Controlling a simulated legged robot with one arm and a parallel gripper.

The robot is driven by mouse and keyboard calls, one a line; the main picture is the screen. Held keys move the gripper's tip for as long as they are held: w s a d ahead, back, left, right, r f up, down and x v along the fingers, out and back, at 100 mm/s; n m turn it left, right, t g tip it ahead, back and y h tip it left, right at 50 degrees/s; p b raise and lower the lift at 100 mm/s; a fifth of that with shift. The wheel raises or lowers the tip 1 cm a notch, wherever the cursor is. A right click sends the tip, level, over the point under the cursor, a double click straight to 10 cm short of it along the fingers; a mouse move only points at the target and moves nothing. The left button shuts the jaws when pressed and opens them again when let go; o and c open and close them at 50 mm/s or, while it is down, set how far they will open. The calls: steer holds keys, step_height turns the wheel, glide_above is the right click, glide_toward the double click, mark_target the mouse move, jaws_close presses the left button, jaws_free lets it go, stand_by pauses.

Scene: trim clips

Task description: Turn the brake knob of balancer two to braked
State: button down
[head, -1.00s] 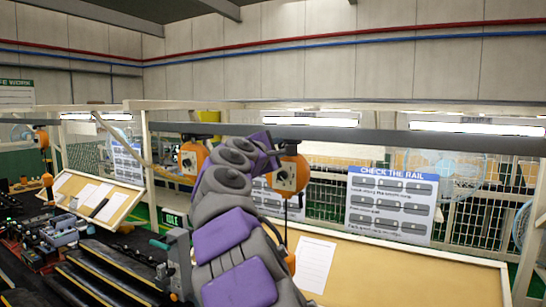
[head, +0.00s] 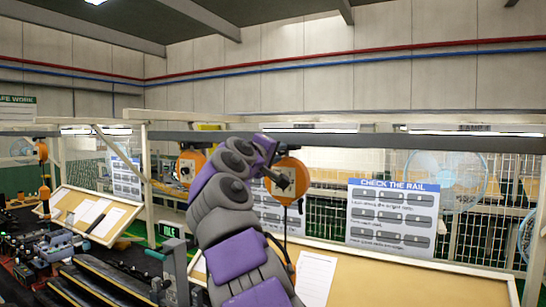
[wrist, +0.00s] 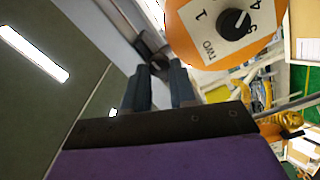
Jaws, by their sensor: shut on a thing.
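Balancer two is the right orange housing (head: 291,207) in the head view. The wrist view shows its orange body (wrist: 185,40) with a white plate (wrist: 214,45) marked TWO. A black numbered dial (wrist: 235,23) with a white pointer mark is on that plate. My gripper (wrist: 162,66) is at the housing's left side in the wrist view, its two dark fingers a little apart. It is shut on a small dark knob-like part (wrist: 151,43) at the fingertips. I cannot read that part's setting. In the head view my gripper (head: 281,181) overlaps the housing.
Another orange balancer (head: 190,166) hangs to the left. A rail (head: 400,140) runs overhead. A CHECK THE RAIL board (head: 391,215) is at the right, above a tan slanted panel (head: 430,270). A dark bench with fixtures (head: 75,262) is at the lower left.

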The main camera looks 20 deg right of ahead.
steer(key=shift+d+f+m, duration=0.15)
steer(key=shift+f+m, duration=0.05)
steer(key=shift+m, duration=0.2)
steer(key=c, duration=1.3)
jaws_free()
steer(key=o, duration=0.4)
steer(key=shift+w+d, duration=0.2)
steer(key=shift+w, duration=0.05)
steer(key=shift+s+r, duration=0.1)
steer(key=shift+s, duration=0.1)
steer(key=b+v, duration=0.3)
steer(key=v, duration=1.4)
steer(key=shift+a, duration=0.3)
steer(key=shift+d, duration=0.1)
